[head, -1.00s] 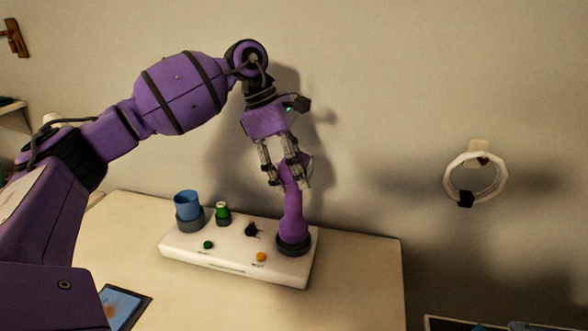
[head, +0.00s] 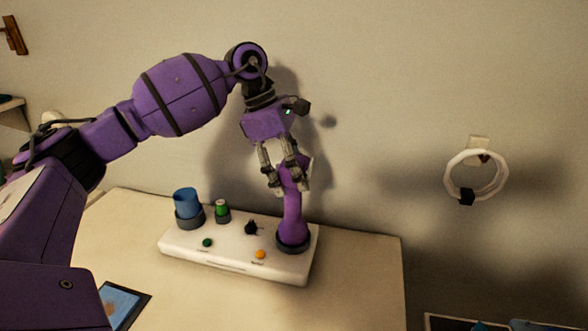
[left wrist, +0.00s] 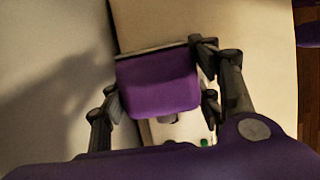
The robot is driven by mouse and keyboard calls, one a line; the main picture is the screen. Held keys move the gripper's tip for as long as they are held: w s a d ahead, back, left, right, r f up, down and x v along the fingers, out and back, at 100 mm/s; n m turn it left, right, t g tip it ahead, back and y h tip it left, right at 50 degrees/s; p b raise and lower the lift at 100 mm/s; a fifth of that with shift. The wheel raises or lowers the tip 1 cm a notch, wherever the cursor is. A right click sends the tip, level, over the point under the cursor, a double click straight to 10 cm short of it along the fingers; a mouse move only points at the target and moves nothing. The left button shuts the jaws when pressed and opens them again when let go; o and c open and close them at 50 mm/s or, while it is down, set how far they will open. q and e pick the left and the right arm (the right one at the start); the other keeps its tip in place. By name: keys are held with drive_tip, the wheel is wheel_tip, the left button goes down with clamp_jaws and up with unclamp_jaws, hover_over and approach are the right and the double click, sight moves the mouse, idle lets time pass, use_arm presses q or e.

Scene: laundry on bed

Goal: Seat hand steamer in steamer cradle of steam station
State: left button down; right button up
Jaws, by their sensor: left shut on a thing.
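The purple hand steamer (head: 292,215) stands upright in the head view, its lower end inside the dark round steamer cradle (head: 292,244) at the right end of the white steam station (head: 212,254). How deep it sits in the cradle is hidden. My left gripper (head: 288,188) comes from above and is shut on the steamer's upper part. In the left wrist view the steamer's purple head (left wrist: 158,82) is between the two fingers. My right gripper is not in view.
The station also bears a blue cup (head: 187,203) in a dark holder, a small green bottle (head: 222,209) and a dark knob-like piece (head: 252,228). A picture-like panel (head: 122,304) lies at the front left. A white ring (head: 447,185) hangs on the wall. The table's right part is clear.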

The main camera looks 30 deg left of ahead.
use_arm(q)
drive_tip(key=shift+f+b, duration=0.3)
drive_tip(key=shift+f, duration=0.7)
drive_tip(key=c, duration=0.5)
unclamp_jaws()
drive_tip(key=shift+f, duration=0.1)
drive_tip(key=v, duration=1.2)
